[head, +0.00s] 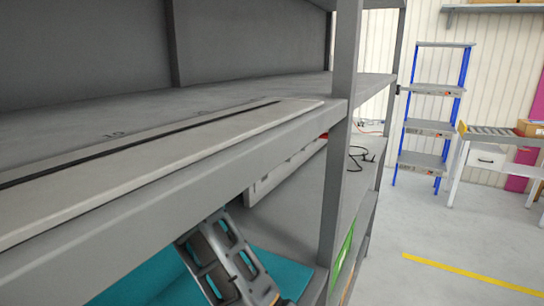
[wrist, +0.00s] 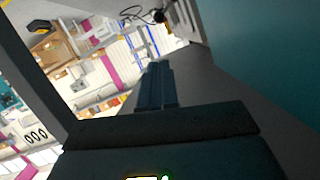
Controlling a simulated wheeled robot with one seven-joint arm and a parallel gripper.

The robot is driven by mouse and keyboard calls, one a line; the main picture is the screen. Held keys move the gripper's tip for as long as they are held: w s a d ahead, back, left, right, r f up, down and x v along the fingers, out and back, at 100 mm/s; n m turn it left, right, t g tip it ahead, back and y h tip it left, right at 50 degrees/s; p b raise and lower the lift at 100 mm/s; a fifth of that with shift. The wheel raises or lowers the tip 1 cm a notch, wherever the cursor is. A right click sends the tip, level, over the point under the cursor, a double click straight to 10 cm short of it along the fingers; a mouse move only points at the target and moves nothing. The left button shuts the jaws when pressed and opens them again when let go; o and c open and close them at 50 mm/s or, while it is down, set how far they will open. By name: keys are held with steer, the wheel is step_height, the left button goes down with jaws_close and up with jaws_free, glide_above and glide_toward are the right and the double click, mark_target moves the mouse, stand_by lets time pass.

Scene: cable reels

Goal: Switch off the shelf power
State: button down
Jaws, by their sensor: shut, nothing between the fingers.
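A pale grey strip (head: 285,172), which looks like a power strip, is mounted under the front beam of the grey shelf (head: 150,185) in the head view. A small red part (head: 323,136) shows at its far end; it may be the switch, but its position cannot be read. My gripper (wrist: 158,68) is shut and empty in the wrist view, its fingers together. In the head view my arm reaches up from below toward the strip, and the fingertips are hidden behind the beam. Contact with the strip cannot be told.
A black cable (head: 360,155) lies looped on the lower shelf beyond the upright post (head: 342,150); a black cord (wrist: 135,12) shows in the wrist view. A teal surface (head: 270,270) lies under my arm. A blue-framed rack (head: 433,128) and a workbench (head: 490,140) stand beyond open floor.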

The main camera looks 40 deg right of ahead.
steer(key=b+x, duration=0.3)
steer(key=x, duration=1.7)
steer(key=shift+b, duration=0.35)
steer(key=shift+f, duration=0.2)
steer(key=shift+s+b, duration=0.15)
steer(key=shift+b, duration=0.6)
